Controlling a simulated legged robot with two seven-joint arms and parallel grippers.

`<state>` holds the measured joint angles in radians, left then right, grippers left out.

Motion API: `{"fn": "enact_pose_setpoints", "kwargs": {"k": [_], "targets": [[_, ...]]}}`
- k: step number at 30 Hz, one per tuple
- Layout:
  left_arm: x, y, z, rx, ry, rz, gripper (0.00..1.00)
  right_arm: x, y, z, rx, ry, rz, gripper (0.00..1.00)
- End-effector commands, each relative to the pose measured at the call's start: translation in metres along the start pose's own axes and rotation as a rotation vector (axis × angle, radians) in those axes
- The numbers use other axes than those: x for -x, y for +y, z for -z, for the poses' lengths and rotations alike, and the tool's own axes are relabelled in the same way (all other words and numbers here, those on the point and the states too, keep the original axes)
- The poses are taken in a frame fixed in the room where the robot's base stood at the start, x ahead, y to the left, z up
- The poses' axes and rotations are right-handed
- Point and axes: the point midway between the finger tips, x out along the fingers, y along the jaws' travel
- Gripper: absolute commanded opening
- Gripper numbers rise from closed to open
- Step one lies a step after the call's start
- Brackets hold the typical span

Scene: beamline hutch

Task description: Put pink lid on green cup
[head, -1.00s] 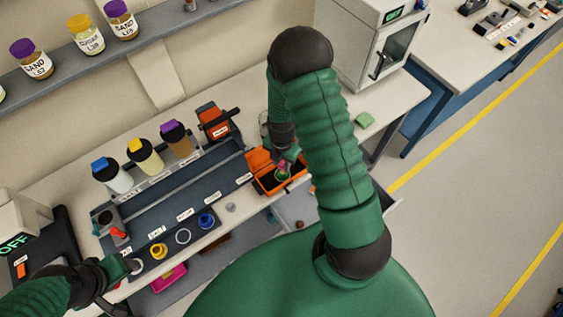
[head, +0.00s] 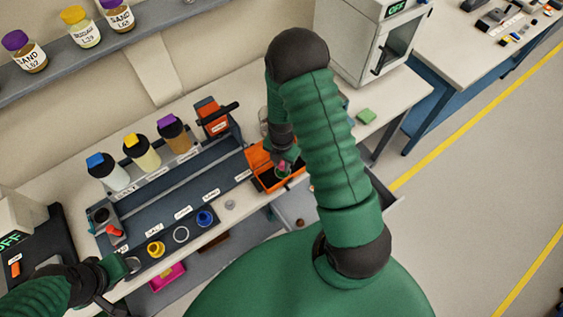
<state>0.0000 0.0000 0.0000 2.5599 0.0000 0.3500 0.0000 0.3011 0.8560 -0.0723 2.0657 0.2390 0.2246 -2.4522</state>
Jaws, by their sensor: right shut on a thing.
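My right gripper (head: 284,163) points down into the orange bin (head: 258,158), largely behind my own arm. It is shut on a small pink thing, which looks like the pink lid (head: 283,167). The green cup (head: 283,173) shows as a small green rim directly under it in the bin. Whether lid and cup touch, I cannot tell at this size. My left gripper (head: 130,265) is low at the left, by the front end of the dark tray, and its fingers are too unclear to read.
A dark rack tray (head: 170,190) holds bottles with blue, yellow and purple caps. Along its front are yellow (head: 156,249) and blue (head: 205,218) ring-like parts and a white ring (head: 181,234). A magenta box (head: 168,277) sits below. A green block (head: 366,116) lies right.

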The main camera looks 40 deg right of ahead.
Motion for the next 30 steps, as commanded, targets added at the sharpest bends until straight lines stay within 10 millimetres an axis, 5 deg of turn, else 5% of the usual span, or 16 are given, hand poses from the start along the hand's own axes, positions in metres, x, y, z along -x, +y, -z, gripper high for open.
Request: {"fn": "enact_pose_setpoints", "kwargs": {"k": [23, 24, 30], "targets": [[-0.0068, 0.0, -0.0016, 0.0, 0.0, 0.0, 0.57, -0.0085, 0.0, -0.0001, 0.0, 0.0, 0.0, 0.0], [-0.0068, 0.0, -0.0016, 0.0, 0.0, 0.0, 0.57, -0.0085, 0.0, -0.0001, 0.0, 0.0, 0.0, 0.34], [-0.0069, 0.0, -0.0017, 0.0, 0.0, 0.0, 0.57, -0.0086, -0.0001, 0.0, 0.0, 0.0, 0.0, 0.54]]}}
